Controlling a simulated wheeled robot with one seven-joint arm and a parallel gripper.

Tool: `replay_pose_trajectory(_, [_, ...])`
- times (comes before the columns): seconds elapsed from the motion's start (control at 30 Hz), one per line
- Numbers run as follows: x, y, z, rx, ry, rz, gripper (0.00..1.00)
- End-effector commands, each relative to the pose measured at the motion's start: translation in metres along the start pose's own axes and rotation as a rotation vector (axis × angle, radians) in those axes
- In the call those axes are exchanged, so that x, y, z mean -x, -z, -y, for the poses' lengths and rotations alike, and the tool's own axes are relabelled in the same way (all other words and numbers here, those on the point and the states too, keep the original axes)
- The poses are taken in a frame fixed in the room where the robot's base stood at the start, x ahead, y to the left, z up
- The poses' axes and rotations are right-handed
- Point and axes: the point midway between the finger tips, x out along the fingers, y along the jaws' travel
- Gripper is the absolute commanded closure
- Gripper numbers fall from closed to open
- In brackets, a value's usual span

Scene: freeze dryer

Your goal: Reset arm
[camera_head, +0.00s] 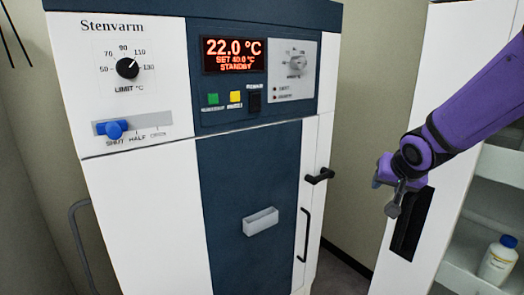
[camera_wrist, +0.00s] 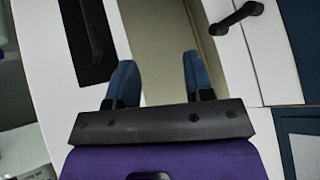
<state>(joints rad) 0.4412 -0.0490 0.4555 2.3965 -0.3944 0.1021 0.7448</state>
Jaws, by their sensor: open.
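My purple arm (camera_head: 470,112) reaches in from the right in the head view. My gripper (camera_head: 396,203) is in front of the white panel at right, beside its black handle plate; whether it touches cannot be told. In the wrist view my gripper (camera_wrist: 157,68) has two blue fingers spread apart with nothing between them. The gap shows beige wall behind. The white and dark blue Stenvarm cabinet (camera_head: 130,215) stands left of my gripper, its door closed.
The cabinet's display (camera_head: 234,54) reads 22.0 °C, SET 40.0 °C, STANDBY. A dark door handle (camera_head: 320,176) sticks out at its right edge and also shows in the wrist view (camera_wrist: 237,17). A white bottle (camera_head: 498,260) with a blue cap stands on a shelf at lower right.

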Motion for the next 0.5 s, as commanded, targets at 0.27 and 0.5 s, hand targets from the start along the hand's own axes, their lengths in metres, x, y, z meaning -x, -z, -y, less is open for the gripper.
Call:
replay_pose_trajectory(0.27, [0.090, -0.022, -0.018, 0.132, -0.130, 0.034, 0.52])
replay_pose_trajectory(0.5, [0.161, -0.058, -0.034, 0.213, -0.140, 0.106, 0.52])
